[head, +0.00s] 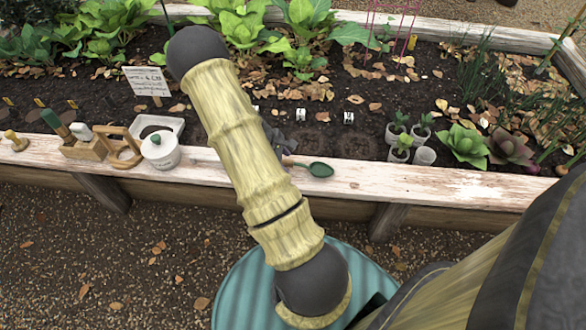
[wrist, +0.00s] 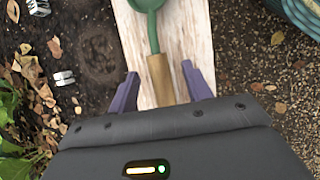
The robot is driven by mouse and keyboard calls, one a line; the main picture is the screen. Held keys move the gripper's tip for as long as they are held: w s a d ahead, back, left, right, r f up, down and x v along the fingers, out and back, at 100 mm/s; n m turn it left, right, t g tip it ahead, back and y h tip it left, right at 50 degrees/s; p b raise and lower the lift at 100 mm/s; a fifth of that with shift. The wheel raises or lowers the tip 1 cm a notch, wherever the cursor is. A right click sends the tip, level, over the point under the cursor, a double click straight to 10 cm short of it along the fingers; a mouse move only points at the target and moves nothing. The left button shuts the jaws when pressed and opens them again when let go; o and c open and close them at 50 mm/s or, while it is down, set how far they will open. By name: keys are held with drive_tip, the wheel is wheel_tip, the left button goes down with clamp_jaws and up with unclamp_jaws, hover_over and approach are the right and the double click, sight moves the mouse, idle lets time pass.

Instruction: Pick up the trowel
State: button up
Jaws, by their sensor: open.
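The trowel (head: 319,169) lies on the white-painted wooden edge of the raised bed in the head view, with its green scoop to the right. Part of it is hidden behind my arm. In the wrist view the trowel (wrist: 160,80) shows a green scoop and neck at the top and a wooden handle pointing down toward me. My gripper (wrist: 160,90) is open, with one purple finger on each side of the wooden handle. The lower end of the handle is hidden by the gripper body. I cannot tell whether the fingers touch the plank.
Left on the edge stand a white lidded pot (head: 161,151), a wooden holder (head: 88,147) with tools and a white tray (head: 157,128). Right are small potted seedlings (head: 401,152) and succulents (head: 464,146). A teal ribbed container (head: 240,290) stands on the gravel below.

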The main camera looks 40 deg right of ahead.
sight(286, 161)
drive_tip(key=shift+x, duration=0.8)
clamp_jaws()
drive_tip(key=shift+r, duration=0.1)
wheel_tip(286, 161, up, 10)
drive_tip(key=p, duration=0.4)
idle(0.6)
